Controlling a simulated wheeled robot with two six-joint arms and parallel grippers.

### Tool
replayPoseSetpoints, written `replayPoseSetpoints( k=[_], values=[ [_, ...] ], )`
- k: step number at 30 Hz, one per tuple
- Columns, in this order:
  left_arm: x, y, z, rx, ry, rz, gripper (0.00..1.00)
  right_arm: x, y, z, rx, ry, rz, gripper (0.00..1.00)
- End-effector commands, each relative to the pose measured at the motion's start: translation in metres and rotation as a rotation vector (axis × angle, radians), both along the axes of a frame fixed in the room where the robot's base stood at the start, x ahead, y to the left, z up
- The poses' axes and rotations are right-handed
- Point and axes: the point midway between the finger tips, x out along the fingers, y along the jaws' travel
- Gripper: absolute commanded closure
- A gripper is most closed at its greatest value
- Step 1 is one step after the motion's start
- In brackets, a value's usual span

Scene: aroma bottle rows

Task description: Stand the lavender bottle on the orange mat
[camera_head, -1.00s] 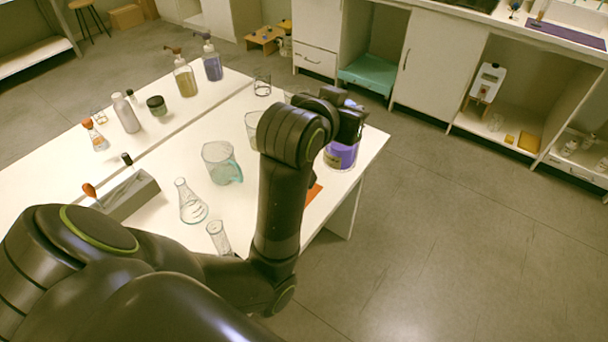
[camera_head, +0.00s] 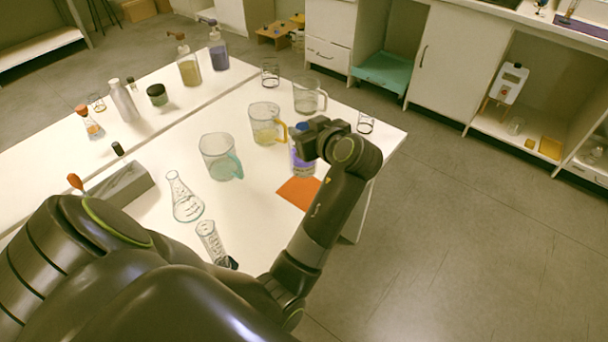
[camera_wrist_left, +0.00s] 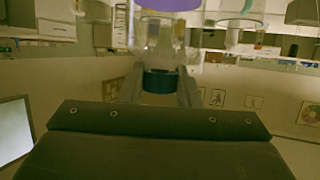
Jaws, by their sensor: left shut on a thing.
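The lavender bottle (camera_head: 301,166), clear with a purple label and a blue cap, is upright at the far edge of the orange mat (camera_head: 296,193). I cannot tell whether its base touches the mat or hangs just above it. My left gripper (camera_head: 307,140) is shut on the bottle's top from the right side and hides part of it. In the left wrist view the gripper fingers (camera_wrist_left: 160,88) stand on both sides of the dark cap (camera_wrist_left: 158,80), and the purple label (camera_wrist_left: 170,4) is at the top edge. My right gripper is not in view.
A yellow-tinted jug (camera_head: 265,124) stands close left of the bottle, with a clear jug (camera_head: 308,97) behind and a teal-handled jug (camera_head: 219,157) farther left. A small glass (camera_head: 365,124) stands near the table's right edge. A flask (camera_head: 184,198) stands at front left.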

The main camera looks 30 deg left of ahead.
Motion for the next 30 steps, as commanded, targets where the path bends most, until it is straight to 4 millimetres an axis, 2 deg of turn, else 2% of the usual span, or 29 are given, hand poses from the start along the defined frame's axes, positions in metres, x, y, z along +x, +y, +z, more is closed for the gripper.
replayPoseSetpoints(
  k=[3, 15, 18, 28, 29, 30],
  values=[
    [-0.001, 0.0, -0.023, 0.0, 0.005, -0.002, 1.0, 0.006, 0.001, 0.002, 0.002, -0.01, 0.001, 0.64],
    [0.0, 0.0, -0.071, 0.001, 0.003, -0.003, 1.0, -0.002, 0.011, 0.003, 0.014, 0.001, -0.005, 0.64],
    [0.0, 0.0, -0.077, 0.0, 0.0, -0.003, 1.0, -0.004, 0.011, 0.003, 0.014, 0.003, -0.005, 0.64],
    [0.0, 0.0, -0.081, -0.001, -0.001, -0.004, 1.0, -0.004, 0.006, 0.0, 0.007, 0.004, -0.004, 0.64],
    [0.0, 0.0, -0.082, -0.002, 0.0, -0.004, 0.69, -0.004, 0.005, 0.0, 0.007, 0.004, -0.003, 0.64],
    [0.0, -0.001, -0.081, -0.002, 0.0, -0.004, 0.64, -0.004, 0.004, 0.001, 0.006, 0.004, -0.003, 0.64]
  ],
)
